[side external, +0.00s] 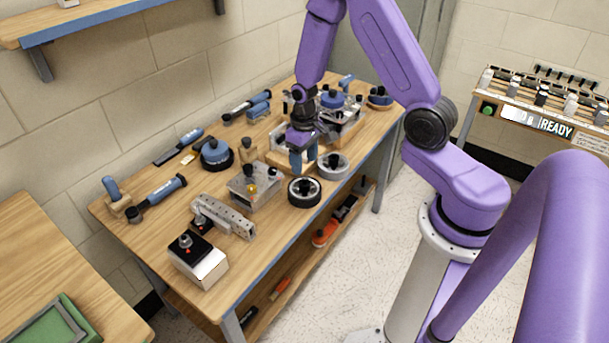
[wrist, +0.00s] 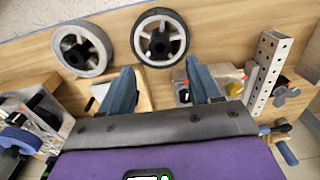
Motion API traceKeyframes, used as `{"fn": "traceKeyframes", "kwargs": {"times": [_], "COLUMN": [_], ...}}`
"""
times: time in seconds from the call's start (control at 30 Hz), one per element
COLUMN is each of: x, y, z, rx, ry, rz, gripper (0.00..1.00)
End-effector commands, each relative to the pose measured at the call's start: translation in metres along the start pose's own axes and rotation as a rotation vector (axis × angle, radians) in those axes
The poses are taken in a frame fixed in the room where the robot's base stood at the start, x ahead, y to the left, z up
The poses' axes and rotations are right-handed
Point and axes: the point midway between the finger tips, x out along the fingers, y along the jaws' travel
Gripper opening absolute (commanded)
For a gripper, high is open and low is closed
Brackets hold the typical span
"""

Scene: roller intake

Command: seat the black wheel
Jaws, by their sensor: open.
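The black wheel (side external: 304,192), with a dark tyre, pale hub and black centre knob, lies flat near the bench's front edge. In the wrist view the black wheel (wrist: 160,37) is beyond my fingertips, roughly centred between them and apart from them. A grey-rimmed wheel (side external: 333,166) lies beside it; it also shows in the wrist view (wrist: 82,48). My gripper (side external: 303,163) points down behind the two wheels. In the wrist view my gripper (wrist: 160,68) is open, with two blue fingers spread and nothing between them.
A clear-topped box with a yellow part (side external: 254,188) and a perforated metal rail (side external: 223,215) stand left of the wheels. A metal box with a black top (side external: 198,260) sits at the near end. Tools and fixtures crowd the back. Bare wood lies along the front edge.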

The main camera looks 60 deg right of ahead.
Motion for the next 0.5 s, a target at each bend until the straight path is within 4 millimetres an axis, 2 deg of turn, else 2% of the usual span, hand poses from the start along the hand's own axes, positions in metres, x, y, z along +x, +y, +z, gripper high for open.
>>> {"fn": "traceKeyframes", "kwargs": {"times": [0.5], "x": [0.054], "y": [0.000], "z": [0.001], "rx": [0.000], "ry": [-0.003], "rz": [0.000], "gripper": [0.63]}}
